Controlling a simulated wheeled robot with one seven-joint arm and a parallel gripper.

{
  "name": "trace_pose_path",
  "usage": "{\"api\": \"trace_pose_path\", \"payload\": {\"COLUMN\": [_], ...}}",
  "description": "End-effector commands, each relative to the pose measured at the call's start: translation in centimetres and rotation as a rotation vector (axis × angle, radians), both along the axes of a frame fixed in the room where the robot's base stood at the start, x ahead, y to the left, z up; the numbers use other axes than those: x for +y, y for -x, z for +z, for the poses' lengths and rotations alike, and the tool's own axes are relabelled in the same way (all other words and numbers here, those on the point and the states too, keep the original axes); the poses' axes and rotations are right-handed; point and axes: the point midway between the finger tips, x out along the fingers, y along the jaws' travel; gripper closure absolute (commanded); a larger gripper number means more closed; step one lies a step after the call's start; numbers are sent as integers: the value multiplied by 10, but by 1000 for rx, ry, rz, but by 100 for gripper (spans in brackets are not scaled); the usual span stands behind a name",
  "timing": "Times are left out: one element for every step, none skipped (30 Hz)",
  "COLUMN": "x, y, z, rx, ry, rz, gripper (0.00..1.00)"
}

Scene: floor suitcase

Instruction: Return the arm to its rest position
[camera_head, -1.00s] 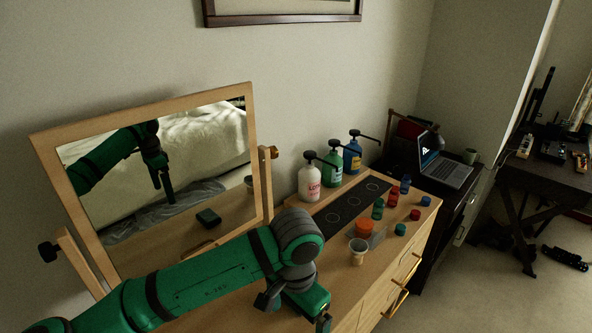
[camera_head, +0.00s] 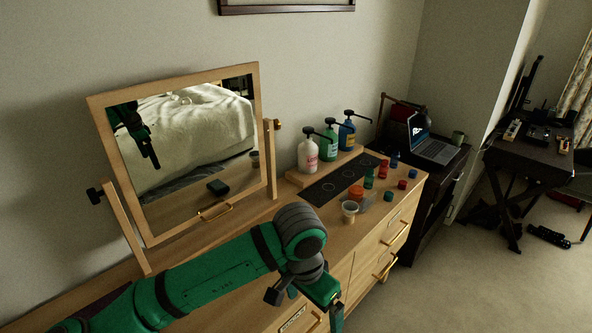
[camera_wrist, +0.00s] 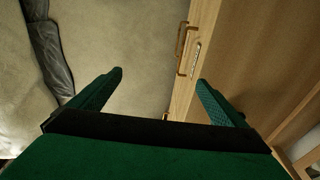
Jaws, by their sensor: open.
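My green arm (camera_head: 215,283) reaches from the lower left across the front of the wooden dresser in the head view. My gripper (camera_head: 336,318) hangs at its end, low beside the dresser's front edge, partly cut off by the frame's bottom. In the wrist view my gripper (camera_wrist: 160,95) is open, with its two green fingers wide apart and nothing between them. Beyond the fingers are the carpet and the dresser's drawer front (camera_wrist: 205,60).
The dresser top holds a tilting mirror (camera_head: 170,215), pump bottles (camera_head: 308,155), a dark mat (camera_head: 318,192), a cup (camera_head: 349,213), an orange container (camera_head: 356,192) and several small bottles. Drawer handles (camera_head: 386,268) stick out at the front. Open carpet (camera_head: 450,290) lies to the right.

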Motion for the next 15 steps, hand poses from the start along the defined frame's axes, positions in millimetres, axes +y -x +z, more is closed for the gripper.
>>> {"api": "trace_pose_path", "payload": {"x": [-9,-14,-22,-28,-34,-42,-49,-56,-67,-76,-85,-98,-109,-120,-134], "y": [-1,-2,-3,-4,-5,-7,-8,-9,-11,-12,-13,-15,-16,-17,-19], "z": [-1,-1,-1,0,0,0,1,2,3,4,6,8,11,14,18], "rx": [-8,-15,-23,-32,-39,-50,-58,-66,-80,-90,-100,-117,-129,-144,-162], "ry": [28,45,70,90,107,136,159,183,218,246,278,324,364,403,461], "rz": [-6,-9,-15,-18,-22,-26,-30,-33,-39,-43,-47,-51,-53,-55,-55], "gripper": [4,4,4,4,4,4,4,4,4,4,4,4,4,4,4]}}
